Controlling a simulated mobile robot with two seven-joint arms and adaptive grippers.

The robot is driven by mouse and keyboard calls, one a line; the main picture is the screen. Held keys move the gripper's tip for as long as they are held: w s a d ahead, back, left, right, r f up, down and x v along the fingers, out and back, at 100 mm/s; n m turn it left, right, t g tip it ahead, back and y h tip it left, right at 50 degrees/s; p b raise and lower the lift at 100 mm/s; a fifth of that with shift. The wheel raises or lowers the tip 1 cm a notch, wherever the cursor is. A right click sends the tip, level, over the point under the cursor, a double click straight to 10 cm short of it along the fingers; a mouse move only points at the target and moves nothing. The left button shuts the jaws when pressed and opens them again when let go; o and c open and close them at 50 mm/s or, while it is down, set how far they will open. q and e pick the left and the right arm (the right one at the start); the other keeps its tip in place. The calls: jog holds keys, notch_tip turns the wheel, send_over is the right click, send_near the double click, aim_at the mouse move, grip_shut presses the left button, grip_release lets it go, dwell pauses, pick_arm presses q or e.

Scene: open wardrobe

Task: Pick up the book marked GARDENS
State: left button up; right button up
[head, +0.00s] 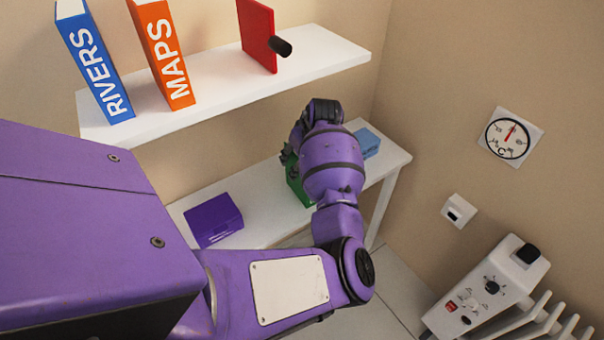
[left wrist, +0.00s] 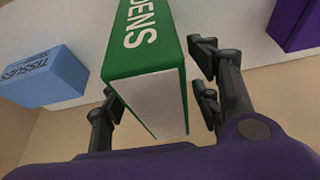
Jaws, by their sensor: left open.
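The green book, with the letters DENS readable on its spine, stands in the left wrist view (left wrist: 148,62); the rest of its marking is cut off. In the head view the green book (head: 297,182) is on the lower shelf, mostly hidden behind my left arm. My left gripper (left wrist: 158,105) is open, with one finger on each side of the book's near end. I cannot tell whether either finger touches it. In the head view the gripper's fingers are largely hidden by my wrist. My right gripper is not in view.
A purple box (head: 213,219) and a blue tissue box (head: 366,143) stand on the lower shelf (head: 262,198). The upper shelf (head: 215,102) holds a blue RIVERS book (head: 95,62), an orange MAPS book (head: 161,52) and a red object (head: 257,35). A wall is at right.

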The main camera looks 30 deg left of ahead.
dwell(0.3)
pick_arm(q)
jog(key=shift+f, duration=0.15)
dwell(0.4)
grip_shut()
dwell(0.3)
